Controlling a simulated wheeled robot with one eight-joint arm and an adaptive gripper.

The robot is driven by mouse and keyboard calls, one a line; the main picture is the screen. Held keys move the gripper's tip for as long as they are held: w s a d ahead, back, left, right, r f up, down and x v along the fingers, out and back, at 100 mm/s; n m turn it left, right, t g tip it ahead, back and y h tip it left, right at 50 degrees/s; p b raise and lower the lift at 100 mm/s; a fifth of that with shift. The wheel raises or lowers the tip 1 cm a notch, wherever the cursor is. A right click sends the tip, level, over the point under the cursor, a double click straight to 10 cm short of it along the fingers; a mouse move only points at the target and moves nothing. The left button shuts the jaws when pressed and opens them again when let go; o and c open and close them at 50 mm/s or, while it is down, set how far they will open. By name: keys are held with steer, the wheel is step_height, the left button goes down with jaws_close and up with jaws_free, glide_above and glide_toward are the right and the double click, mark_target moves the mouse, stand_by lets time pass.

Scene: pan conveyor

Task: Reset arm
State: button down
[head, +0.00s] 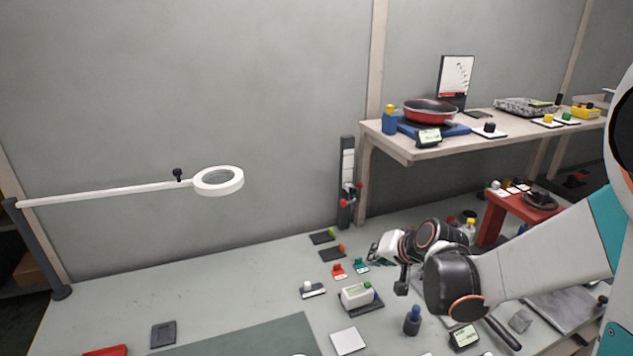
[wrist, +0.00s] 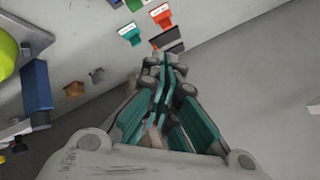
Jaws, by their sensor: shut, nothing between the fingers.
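My gripper (head: 376,252) is at the end of my arm, which reaches in from the right over the grey workbench (head: 235,285). In the wrist view my gripper (wrist: 165,70) is shut, with its teal-lined fingers together and nothing between them. Past the fingertips in that view are a teal clip-like piece (wrist: 131,35), a red-orange one (wrist: 161,16) and dark plates. A red pan (head: 430,111) sits on a blue base on the raised shelf (head: 430,152), away from the gripper.
A white ring magnifier (head: 218,181) on a long arm spans the left. A white box (head: 356,296), a blue bottle (head: 412,321) and a small display (head: 464,337) stand near my arm. A red stand (head: 492,220) is behind it. The bench's left middle is clear.

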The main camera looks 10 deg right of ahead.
steer(key=s+r+n+h, duration=0.1)
steer(key=s+r, duration=0.4)
steer(key=s, duration=0.7)
steer(key=s+a+r+n+g+h, duration=0.1)
steer(key=s+r+n+h, duration=0.1)
steer(key=s, duration=1.1)
step_height(320, 180, up, 3)
steer(key=shift+s+f+n, duration=0.1)
steer(key=shift+s+n, duration=0.05)
steer(key=shift+n, duration=0.75)
